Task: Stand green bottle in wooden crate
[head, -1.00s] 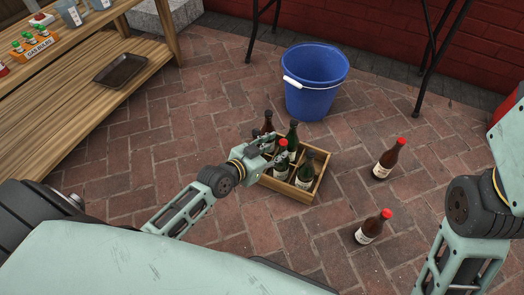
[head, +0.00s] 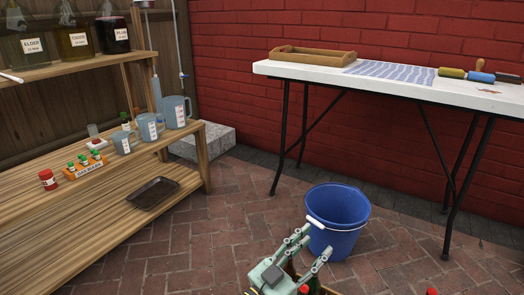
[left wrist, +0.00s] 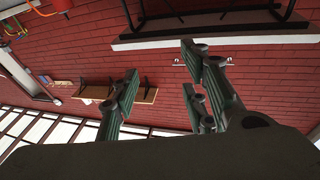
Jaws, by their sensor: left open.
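The wooden crate (head: 327,291) is almost wholly cut off by the bottom edge of the head view; only a bit of its rim shows. A dark bottle neck (head: 291,269) shows behind my left gripper, and a red cap (head: 304,289) shows just right of it. I cannot tell which bottle is the green one. My left gripper (head: 318,240) is open, above the crate, with its fingers toward the blue bucket. In the left wrist view its fingers (left wrist: 160,62) are spread with nothing between them. My right gripper is out of view.
The blue bucket (head: 338,222) stands on the brick paving just behind the gripper. A white table (head: 390,80) with a wooden tray (head: 312,56) stands against the red wall. Wooden shelves (head: 100,205) with jugs fill the left. Another red cap (head: 432,291) shows at the bottom right.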

